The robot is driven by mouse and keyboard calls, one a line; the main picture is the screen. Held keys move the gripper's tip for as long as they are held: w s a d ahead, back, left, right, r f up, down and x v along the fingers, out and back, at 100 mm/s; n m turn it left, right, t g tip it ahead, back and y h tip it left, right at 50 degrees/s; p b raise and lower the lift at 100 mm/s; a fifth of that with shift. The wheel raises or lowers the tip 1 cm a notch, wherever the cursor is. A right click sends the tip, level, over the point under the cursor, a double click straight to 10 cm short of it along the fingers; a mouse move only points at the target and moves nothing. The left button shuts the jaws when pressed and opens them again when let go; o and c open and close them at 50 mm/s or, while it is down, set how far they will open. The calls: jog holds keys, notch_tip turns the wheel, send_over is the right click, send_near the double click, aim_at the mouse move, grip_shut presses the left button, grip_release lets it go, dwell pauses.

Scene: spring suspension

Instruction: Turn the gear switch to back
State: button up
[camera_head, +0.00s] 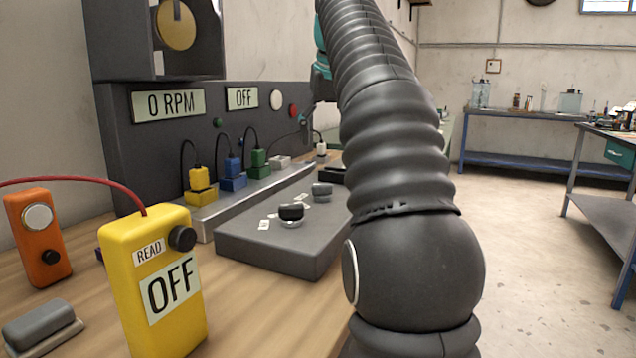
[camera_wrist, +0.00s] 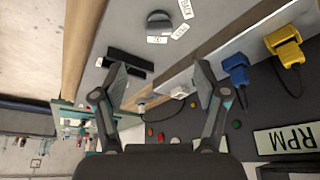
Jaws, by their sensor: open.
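Two dark round knobs stand on the flat grey box in the head view, a nearer one (camera_head: 291,213) and a farther one (camera_head: 321,191). In the head view my gripper (camera_head: 306,126) is partly hidden behind my arm, above the far end of the bench.
A black slotted part (camera_wrist: 130,60) lies near one fingertip. Yellow (camera_head: 200,183), blue (camera_head: 233,170) and green (camera_head: 259,163) plugs with cables line the rail. The panel displays read 0 RPM (camera_head: 168,104) and OFF (camera_head: 242,97). A yellow meter (camera_head: 185,335) stands in front.

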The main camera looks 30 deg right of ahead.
aim_at(323, 184)
jog(key=x, duration=1.1)
jog(key=shift+w+d+f, duration=0.1)
jog(key=shift+w+f, duration=0.1)
jog(key=shift+f, duration=0.1)
jog(key=shift+c, duration=0.3)
jog(key=c, duration=1.1)
